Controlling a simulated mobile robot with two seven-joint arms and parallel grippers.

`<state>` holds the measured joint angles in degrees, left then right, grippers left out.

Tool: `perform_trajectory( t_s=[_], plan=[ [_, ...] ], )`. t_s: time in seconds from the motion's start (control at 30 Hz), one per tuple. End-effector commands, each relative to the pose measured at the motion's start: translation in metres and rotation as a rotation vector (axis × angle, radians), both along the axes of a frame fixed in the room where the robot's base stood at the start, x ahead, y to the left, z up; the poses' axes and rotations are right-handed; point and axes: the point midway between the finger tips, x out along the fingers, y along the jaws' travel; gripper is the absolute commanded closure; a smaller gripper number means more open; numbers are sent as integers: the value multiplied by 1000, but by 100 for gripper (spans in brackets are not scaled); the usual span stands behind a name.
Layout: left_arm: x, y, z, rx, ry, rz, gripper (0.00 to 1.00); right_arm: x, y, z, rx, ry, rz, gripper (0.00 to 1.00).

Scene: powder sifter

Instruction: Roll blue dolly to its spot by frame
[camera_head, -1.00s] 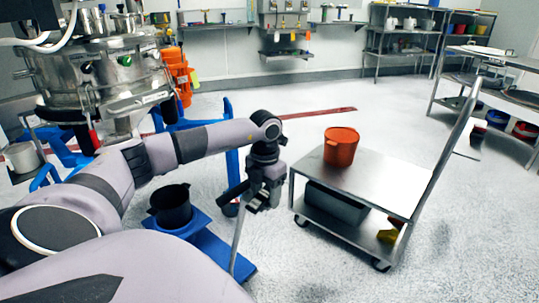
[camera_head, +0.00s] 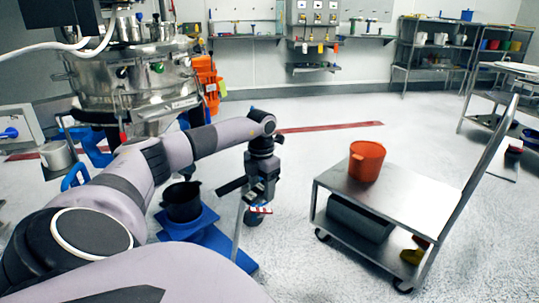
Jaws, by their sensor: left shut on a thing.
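The blue dolly (camera_head: 222,250) stands on the floor in front of my left arm, with a dark pot (camera_head: 183,203) on top. A thin upright grey handle rod (camera_head: 237,235) rises from its right side. My left gripper (camera_head: 257,204) is at the top of this rod and shut on the dolly's handle; the fingers are small and partly hidden. The blue frame (camera_head: 95,150) is under the steel sifter (camera_head: 125,75) at the left, and my arm hides much of it. My right gripper is not in view.
A steel cart (camera_head: 400,190) with an orange pot (camera_head: 366,162) stands right of the dolly, with a floor gap between. A red strip (camera_head: 330,127) lies on the floor behind. Orange containers (camera_head: 207,80) stand beside the sifter. Shelves line the back wall.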

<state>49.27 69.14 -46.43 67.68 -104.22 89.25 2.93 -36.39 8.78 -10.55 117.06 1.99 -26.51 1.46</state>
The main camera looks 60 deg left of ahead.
Motion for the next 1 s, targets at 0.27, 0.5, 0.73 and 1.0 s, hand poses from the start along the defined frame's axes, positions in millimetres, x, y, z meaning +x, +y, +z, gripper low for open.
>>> perform_trajectory(
  t_s=[0.27, 0.5, 0.73, 1.0],
  plan=[
    [-4, 29, 1, 2, -3, 3, 100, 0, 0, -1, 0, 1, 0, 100],
    [-8, 53, 1, 1, -3, 3, 100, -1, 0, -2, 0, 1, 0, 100],
    [-11, 75, 1, 2, -5, 4, 100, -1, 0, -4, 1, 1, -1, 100],
    [-14, 86, 1, 2, -3, -2, 100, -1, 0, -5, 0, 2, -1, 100]
  ],
)
